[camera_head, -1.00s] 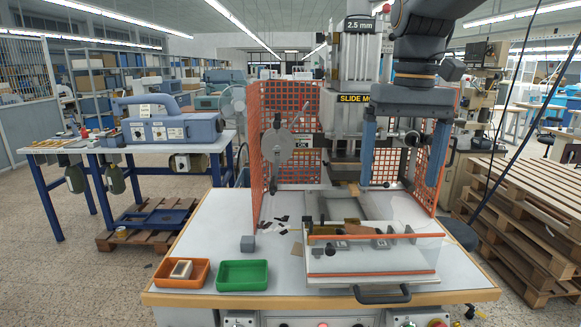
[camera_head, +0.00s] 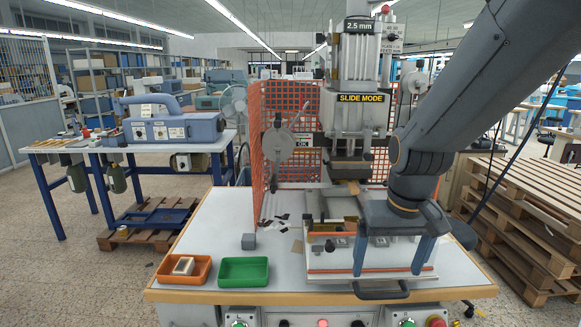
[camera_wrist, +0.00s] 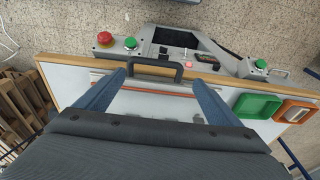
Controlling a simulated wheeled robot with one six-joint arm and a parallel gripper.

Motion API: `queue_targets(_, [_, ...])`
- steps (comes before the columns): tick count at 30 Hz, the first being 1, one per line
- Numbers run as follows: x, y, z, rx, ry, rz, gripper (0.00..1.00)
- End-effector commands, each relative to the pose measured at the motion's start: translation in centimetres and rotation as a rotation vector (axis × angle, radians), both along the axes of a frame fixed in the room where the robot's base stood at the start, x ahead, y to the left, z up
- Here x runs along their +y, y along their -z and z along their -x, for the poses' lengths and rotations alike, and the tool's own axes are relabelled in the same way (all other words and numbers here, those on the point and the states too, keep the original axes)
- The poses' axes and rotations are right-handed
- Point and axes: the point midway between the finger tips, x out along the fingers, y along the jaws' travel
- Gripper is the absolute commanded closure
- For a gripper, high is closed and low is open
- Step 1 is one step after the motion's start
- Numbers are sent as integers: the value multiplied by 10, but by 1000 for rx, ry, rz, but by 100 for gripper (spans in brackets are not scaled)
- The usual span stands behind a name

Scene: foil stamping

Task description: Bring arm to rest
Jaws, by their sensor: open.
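My gripper (camera_head: 388,262) is open, its two blue fingers pointing down in front of the foil stamping press. In the head view it hangs over the front of the white sliding plate with orange strips (camera_head: 330,271), near the plate's black handle (camera_head: 381,291). In the wrist view the blue fingers of my gripper (camera_wrist: 153,82) stand wide apart with nothing between them. The dark handle (camera_wrist: 154,68) shows beyond the fingertips. My arm comes in from the upper right and hides part of the press's right side. The press (camera_head: 361,110) carries a "SLIDE MODE" sign.
An orange tray (camera_head: 160,276) with a pale block and an empty green tray (camera_head: 243,285) stand at the table's front left. An orange mesh guard (camera_head: 254,150) surrounds the press. Wooden pallets (camera_head: 535,225) are stacked at the right.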

Motion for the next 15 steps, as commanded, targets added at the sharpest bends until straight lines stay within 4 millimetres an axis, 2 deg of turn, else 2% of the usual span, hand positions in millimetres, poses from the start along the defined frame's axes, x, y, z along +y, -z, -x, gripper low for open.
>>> queue_targets(3, [1,29,16,-22,-2,1,12])
queue_targets(9, [1,67,40,-64,-3,3,12])
queue_targets(15, [1,96,36,-29,-5,3,12])
